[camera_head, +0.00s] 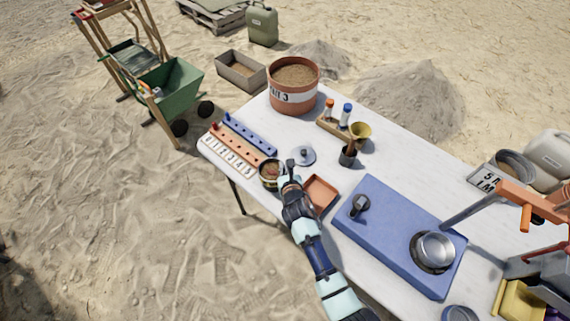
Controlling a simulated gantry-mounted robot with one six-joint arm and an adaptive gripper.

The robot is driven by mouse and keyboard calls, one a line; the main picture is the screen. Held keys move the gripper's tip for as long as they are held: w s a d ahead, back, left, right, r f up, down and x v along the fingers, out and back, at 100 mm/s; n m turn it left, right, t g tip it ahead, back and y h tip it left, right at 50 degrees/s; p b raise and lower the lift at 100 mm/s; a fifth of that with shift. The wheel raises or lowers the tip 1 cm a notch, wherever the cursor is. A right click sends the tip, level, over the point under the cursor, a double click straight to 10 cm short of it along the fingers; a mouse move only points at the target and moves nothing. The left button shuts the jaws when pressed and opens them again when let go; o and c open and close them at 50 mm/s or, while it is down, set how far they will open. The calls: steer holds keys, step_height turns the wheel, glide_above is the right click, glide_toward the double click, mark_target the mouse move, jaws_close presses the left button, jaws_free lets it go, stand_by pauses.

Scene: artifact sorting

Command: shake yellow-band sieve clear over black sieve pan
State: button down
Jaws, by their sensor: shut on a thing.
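The yellow-band sieve (270,184) is a small round vessel with a dark rim and brownish contents, near the table's front left edge. My gripper (284,174) is at its right side and shut on its rim; the fingertips are small and partly hidden by the gripper body. The sieve looks about level. I cannot clearly make out a black sieve pan; dark edging shows low around the sieve, and I cannot tell whether a pan lies beneath it or whether they touch.
A grey disc with a knob (304,156) and an orange-brown tray (321,194) lie close to my gripper. Numbered racks (229,153) stand to its left. A large sand bucket (293,93) stands behind.

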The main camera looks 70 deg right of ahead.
steer(key=shift+d, duration=0.25)
steer(key=shift+d+p, duration=0.35)
steer(key=shift+d, duration=0.8)
steer(key=shift+a+p, duration=0.3)
steer(key=shift+a, duration=1.1)
steer(key=shift+d, duration=0.1)
steer(key=shift+d+p, duration=0.35)
steer(key=shift+d, duration=0.9)
